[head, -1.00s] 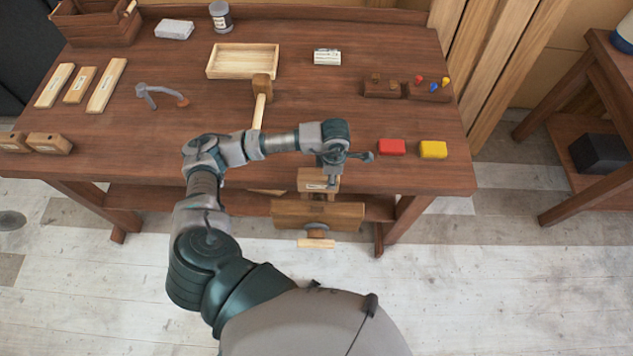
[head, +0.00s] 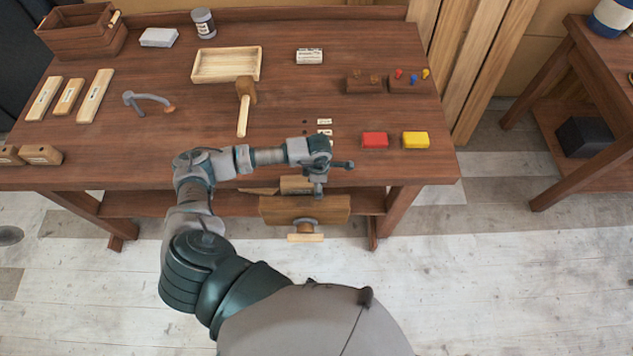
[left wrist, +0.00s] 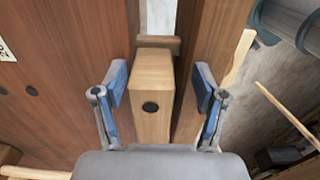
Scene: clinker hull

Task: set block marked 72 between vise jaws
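The wooden block (left wrist: 152,100) with a dark round spot on its end stands in the gap at the table's front edge. It lies between the table-side wood and the vise's front jaw (left wrist: 208,45); its number is not readable. In the head view the block (head: 296,184) shows behind the vise front jaw (head: 327,209). My left gripper (left wrist: 160,92) is open, its blue-padded fingers on either side of the block with visible gaps. It also shows in the head view (head: 317,193), over the vise. Whether the block touches either jaw cannot be told. My right gripper is out of view.
A red block (head: 375,140) and a yellow block (head: 416,140) lie right of the vise. A mallet (head: 244,100), an open tray (head: 225,65) and a clamp-like grey tool (head: 147,100) lie farther back.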

